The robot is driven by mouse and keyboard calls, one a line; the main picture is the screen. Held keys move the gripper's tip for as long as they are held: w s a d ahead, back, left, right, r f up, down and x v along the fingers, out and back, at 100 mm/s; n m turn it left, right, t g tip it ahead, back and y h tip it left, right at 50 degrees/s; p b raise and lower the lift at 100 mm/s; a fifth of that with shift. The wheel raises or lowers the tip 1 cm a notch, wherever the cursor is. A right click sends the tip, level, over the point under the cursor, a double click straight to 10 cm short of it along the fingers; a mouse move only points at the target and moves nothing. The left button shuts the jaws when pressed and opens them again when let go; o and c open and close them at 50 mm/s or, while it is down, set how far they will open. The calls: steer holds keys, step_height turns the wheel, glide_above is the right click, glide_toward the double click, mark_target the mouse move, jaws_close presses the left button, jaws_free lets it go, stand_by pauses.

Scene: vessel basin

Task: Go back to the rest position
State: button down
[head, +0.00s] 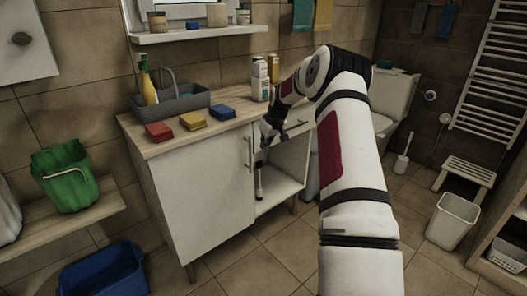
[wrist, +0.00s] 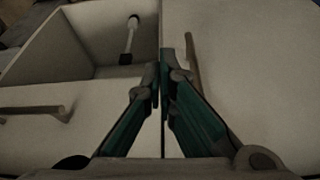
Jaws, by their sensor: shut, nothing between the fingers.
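My arm reaches from the lower right of the head view to the white vanity cabinet (head: 200,195). My gripper (head: 265,142) is in front of the cabinet's upper part, close to the door handle (head: 247,153). In the wrist view my gripper (wrist: 163,80) has its fingertips together with nothing between them. The vertical door handle also shows there (wrist: 192,65), just beside the fingertips; I cannot tell whether they touch. The rest position itself is not marked in either view.
An open compartment beside the door holds a white rod with dark ends (wrist: 130,40). A drawer handle (wrist: 35,112) is close by. On the countertop are a grey caddy (head: 182,101), sponges and bottles.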

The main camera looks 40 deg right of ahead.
steer(key=shift+p+v, duration=0.3)
steer(key=shift+v, duration=2.05)
steer(key=shift+d, duration=0.1)
steer(key=s+a+r+n+g, duration=0.1)
steer(key=s+a+r, duration=0.2)
steer(key=a+r, duration=0.4)
steer(key=s+a+r, duration=0.2)
steer(key=a+r, duration=0.3)
steer(key=a, duration=0.3)
steer(key=s+a+r+g, duration=0.1)
steer(key=s+a+r, duration=0.6)
steer(key=s+a, duration=0.45)
steer(key=s+a+f, duration=0.1)
steer(key=s+a, duration=0.3)
steer(key=s, duration=0.6)
steer(key=s+a+f+g, duration=0.1)
steer(key=s+a, duration=0.3)
steer(key=s, duration=0.7)
steer(key=s+a, duration=0.4)
steer(key=s, duration=0.6)
step_height(320, 180, up, 18)
steer(key=t+p, duration=0.3)
steer(key=p, duration=1.4)
steer(key=shift+a+r, duration=0.15)
steer(key=shift+a, duration=0.05)
